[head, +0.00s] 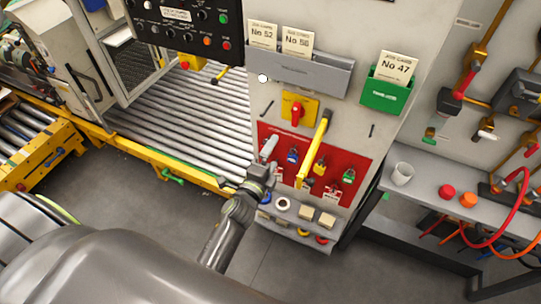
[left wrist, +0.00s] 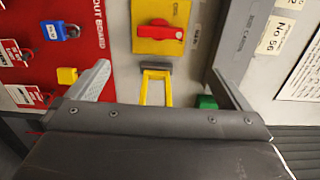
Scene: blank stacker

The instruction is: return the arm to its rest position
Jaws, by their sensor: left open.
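My left gripper (head: 268,160) is open in front of the red lockout board (head: 268,133), at the board's left side. In the left wrist view its two fingers (left wrist: 162,82) stand wide apart with nothing gripped. A yellow bar-like handle (head: 313,150) juts out in front of the board, right of the gripper. In the left wrist view a yellow frame with a grey top (left wrist: 156,88) shows between the fingers, and I cannot tell if they touch it. My right gripper is not in view.
A red rotary switch (head: 297,113) on a yellow plate is above the board. Blue, yellow and green padlocks (head: 348,175) hang on it. A small shelf (head: 300,232) holds several items below. A bench with a white cup (head: 402,173) stands right. Open floor (head: 150,210) lies left.

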